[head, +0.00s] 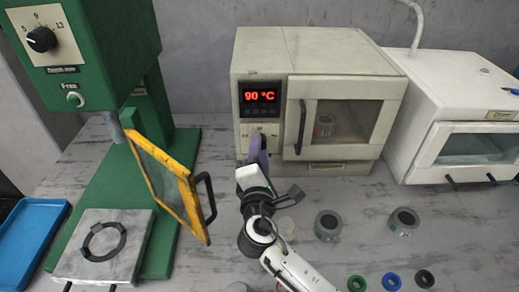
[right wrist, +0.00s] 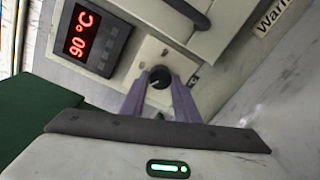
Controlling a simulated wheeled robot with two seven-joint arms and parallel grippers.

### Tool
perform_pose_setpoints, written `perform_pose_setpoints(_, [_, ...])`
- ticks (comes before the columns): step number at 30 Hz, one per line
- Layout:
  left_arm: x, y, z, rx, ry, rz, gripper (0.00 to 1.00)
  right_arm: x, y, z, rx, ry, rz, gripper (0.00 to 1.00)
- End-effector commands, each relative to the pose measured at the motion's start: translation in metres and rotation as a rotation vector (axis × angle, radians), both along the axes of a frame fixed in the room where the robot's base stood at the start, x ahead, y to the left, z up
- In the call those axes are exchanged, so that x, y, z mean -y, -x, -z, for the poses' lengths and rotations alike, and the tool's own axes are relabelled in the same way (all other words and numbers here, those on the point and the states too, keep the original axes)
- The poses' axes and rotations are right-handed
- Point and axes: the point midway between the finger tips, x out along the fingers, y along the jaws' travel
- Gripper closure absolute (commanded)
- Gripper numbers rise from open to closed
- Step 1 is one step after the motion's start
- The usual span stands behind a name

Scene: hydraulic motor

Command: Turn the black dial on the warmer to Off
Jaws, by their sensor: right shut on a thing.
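The warmer (head: 340,55) is a beige box with a closed windowed door, standing against the back wall in the head view. Its red display (head: 262,96) reads 90 °C. The black dial (right wrist: 159,77) sits on a pale plate under the display in the right wrist view. My right gripper (right wrist: 159,84) has its purple fingers on either side of the dial, shut on it. In the head view my right gripper (head: 259,148) covers the dial. The dial's pointer and markings are too small to read. My left gripper is out of view.
A green press (head: 90,70) with an open yellow-framed guard (head: 165,185) stands at the left. A white cabinet (head: 455,110) is at the right. Metal cylinders (head: 328,224) and colored rings (head: 391,281) lie on the table in front. A blue tray (head: 30,235) is far left.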

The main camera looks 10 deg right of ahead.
Motion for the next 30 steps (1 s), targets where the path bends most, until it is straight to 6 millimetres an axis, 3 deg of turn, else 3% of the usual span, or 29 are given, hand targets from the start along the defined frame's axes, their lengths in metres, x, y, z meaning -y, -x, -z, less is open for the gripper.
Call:
perform_pose_setpoints(12, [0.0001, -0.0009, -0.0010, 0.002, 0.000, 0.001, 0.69, -0.0005, 0.0004, 0.0020, -0.048, 0.219, 0.000, 0.94])
perform_pose_setpoints(30, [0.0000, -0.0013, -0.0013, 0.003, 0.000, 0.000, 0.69, -0.0006, 0.0005, 0.0023, -0.057, 0.263, -0.001, 0.94])
